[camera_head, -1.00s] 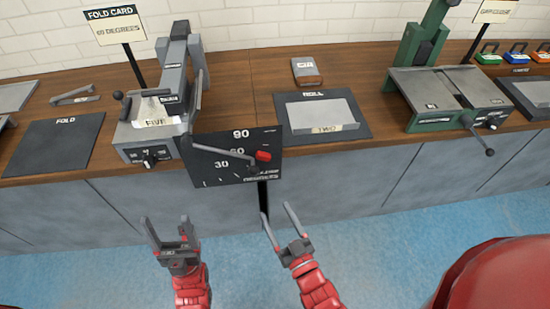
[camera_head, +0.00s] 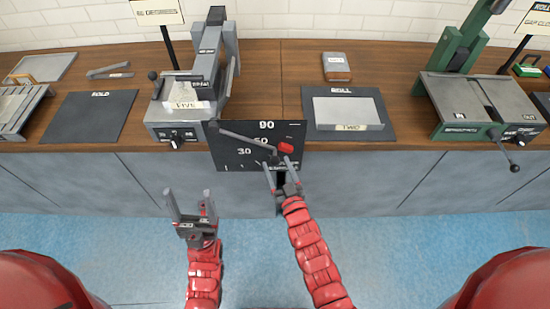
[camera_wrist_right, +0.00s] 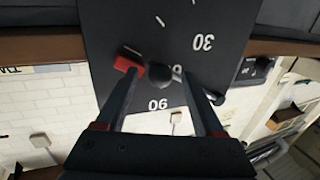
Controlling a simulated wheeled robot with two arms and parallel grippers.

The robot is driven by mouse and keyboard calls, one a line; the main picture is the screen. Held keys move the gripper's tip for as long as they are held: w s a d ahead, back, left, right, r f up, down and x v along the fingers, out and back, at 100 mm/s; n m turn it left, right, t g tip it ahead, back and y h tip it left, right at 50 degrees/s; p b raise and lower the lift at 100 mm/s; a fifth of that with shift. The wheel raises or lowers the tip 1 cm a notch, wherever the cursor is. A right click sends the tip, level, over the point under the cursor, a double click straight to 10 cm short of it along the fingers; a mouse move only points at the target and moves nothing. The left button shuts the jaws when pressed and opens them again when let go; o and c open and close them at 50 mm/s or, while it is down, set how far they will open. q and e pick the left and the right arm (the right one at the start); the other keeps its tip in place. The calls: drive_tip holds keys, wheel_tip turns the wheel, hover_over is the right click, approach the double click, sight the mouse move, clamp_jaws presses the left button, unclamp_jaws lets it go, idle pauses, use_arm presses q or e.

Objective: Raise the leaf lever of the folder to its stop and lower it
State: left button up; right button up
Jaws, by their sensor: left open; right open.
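The folder (camera_head: 170,128) is a grey machine on the bench, with a sheet labelled FIVE on it. Its leaf lever (camera_head: 243,137) is a grey bar running right and slightly down across a black degree plate (camera_head: 228,158). A red piece (camera_head: 286,147) shows near the lever's end, and also in the right wrist view (camera_wrist_right: 128,64). A dark round knob (camera_wrist_right: 160,74) shows between my right fingers in that view. My right gripper (camera_head: 280,164) is open at the plate's lower right, close to the lever's end; contact cannot be told. My left gripper (camera_head: 190,205) is open and empty before the bench.
A green machine (camera_head: 470,105) stands on the right of the wooden bench, its lever sticking out in front. A dark mat with a plate labelled TWO (camera_head: 348,113) lies between the machines. An empty dark mat (camera_head: 88,117) lies left. The floor is clear.

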drive_tip(key=shift+x, duration=1.3)
drive_tip(key=shift+c, duration=0.3)
clamp_jaws()
